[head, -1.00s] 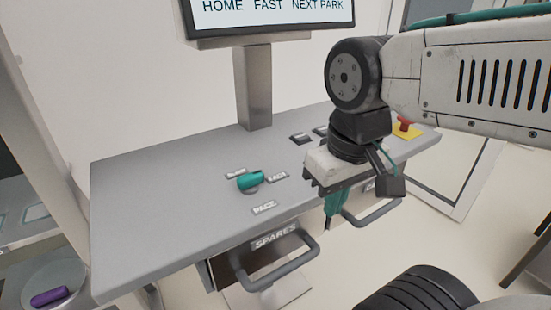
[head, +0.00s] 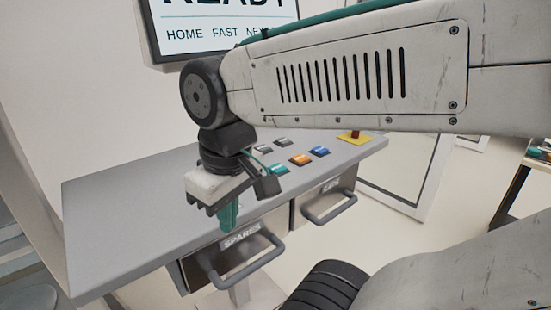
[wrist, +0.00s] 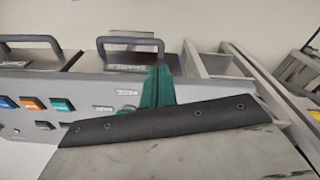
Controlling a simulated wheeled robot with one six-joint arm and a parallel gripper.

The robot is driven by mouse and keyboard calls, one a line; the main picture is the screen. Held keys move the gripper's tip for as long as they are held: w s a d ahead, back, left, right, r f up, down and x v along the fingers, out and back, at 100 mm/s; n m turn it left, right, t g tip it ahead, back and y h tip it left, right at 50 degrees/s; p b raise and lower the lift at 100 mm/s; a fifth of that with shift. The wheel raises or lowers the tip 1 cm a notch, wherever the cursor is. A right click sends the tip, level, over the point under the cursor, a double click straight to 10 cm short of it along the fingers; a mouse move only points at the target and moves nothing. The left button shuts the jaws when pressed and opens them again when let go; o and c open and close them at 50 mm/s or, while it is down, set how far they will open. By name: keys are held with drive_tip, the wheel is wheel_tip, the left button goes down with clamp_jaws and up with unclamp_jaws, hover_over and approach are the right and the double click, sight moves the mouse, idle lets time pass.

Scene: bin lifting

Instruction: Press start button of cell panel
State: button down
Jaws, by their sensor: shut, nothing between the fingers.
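The cell panel (head: 120,205) is a grey sloped desk with a screen (head: 228,30) above it. Its green button (head: 279,169), orange button (head: 301,159) and blue button (head: 319,151) stand in a row. I cannot read which is start. My gripper (head: 228,217) is shut and empty, over the panel's front edge, to the left of the green button. In the wrist view, its teal fingers (wrist: 158,88) are right of the green button (wrist: 62,105), apart from it. The teal selector knob is hidden behind my gripper in the head view.
Grey buttons (head: 281,142) lie behind the coloured row, and a red stop button on a yellow base (head: 355,137) is at the right end. Drawers with protruding handles (head: 245,262) are below the front edge. The panel's left part is clear.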

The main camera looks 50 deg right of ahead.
drive_tip(key=w+d+r+n, duration=0.65)
drive_tip(key=w+d, duration=0.25)
drive_tip(key=d, duration=0.2)
drive_tip(key=r+n+g, duration=0.1)
drive_tip(key=n, duration=0.7)
hover_over(278, 167)
drive_tip(key=shift+r, duration=0.2)
drive_tip(key=shift+f, duration=0.1)
wheel_tip(278, 167, down, 14)
drive_tip(key=shift+w+r, duration=0.1)
